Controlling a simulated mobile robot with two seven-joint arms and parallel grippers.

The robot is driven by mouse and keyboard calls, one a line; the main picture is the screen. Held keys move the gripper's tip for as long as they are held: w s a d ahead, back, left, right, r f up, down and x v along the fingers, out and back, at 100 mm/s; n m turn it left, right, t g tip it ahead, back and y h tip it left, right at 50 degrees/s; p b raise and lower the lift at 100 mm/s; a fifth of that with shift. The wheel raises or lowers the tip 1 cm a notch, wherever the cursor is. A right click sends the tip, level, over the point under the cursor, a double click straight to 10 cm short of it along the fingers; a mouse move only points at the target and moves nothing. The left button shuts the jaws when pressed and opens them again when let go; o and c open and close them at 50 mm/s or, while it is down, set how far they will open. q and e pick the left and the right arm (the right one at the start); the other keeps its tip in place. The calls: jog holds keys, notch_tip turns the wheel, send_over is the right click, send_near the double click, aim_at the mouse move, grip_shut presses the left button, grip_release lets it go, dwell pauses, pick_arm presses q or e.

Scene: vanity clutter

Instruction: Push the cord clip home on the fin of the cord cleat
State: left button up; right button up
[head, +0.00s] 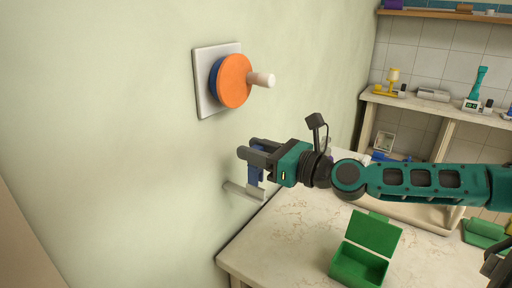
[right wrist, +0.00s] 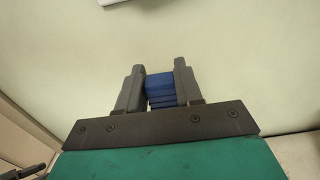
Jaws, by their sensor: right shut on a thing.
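My right gripper (head: 250,149) is shut on a blue piece, which I take to be the cord clip (head: 256,172), close to the pale green wall. The clip hangs down below the fingers. A pale grey bar (head: 236,188), seemingly the cord cleat, sticks out from the wall just under the clip. In the head view the clip's lower end overlaps the bar; I cannot tell if they touch or if the clip is seated. In the right wrist view the blue clip (right wrist: 160,88) sits between both fingers (right wrist: 158,68). The cleat's fin cannot be made out. My left gripper is not in view.
Above the gripper, a pale wall plate (head: 203,88) carries an orange disc (head: 235,82) with a protruding light peg (head: 262,80). An open green box (head: 358,267) stands on the marble-look counter (head: 290,225). Shelves with small items stand at the back right.

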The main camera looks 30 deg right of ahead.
aim_at(255, 174)
jog(key=shift+f, duration=0.3)
jog(key=shift+f+b, duration=0.9)
jog(key=shift+f, duration=0.7)
jog(key=o, duration=1.1)
jog(key=shift+s+d, duration=0.1)
